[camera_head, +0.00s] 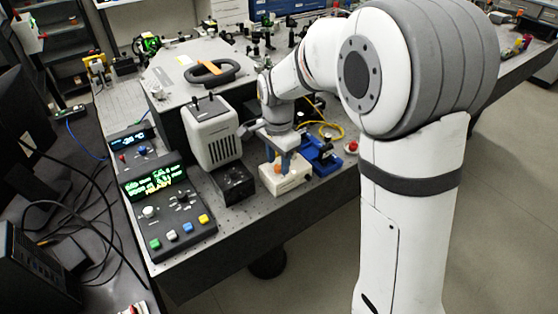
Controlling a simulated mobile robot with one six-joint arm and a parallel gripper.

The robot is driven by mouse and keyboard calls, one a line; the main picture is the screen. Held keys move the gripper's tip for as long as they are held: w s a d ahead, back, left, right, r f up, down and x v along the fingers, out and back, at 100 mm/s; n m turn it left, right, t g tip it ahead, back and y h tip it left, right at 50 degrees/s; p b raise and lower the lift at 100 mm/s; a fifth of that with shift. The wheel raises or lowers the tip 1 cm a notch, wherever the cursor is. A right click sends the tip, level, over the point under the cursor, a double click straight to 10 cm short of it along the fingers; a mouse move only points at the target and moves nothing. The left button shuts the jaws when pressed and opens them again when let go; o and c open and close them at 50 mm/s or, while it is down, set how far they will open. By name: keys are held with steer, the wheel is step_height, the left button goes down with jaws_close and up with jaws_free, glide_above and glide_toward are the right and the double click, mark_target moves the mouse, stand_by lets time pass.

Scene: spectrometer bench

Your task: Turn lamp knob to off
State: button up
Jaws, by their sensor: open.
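A white vented housing (211,134), which looks like the lamp, stands on the bench left of my gripper. A black box (236,184) sits just in front of it. My gripper (285,166) points down over a small cream-white box (284,184) with a red part on its top. The jaws are open. The fingertips are close to the box top, and I cannot tell whether they touch it. I cannot clearly make out the lamp knob; the gripper covers part of the box top.
A control console (168,208) with a green display and coloured buttons stands at the front left. A blue device (320,154) is close to the gripper's right. A red button (352,146) is further right. Cables lie at the left, and the front bench edge is near.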

steer(key=shift+f, duration=0.45)
steer(key=shift+c, duration=0.3)
jaws_close()
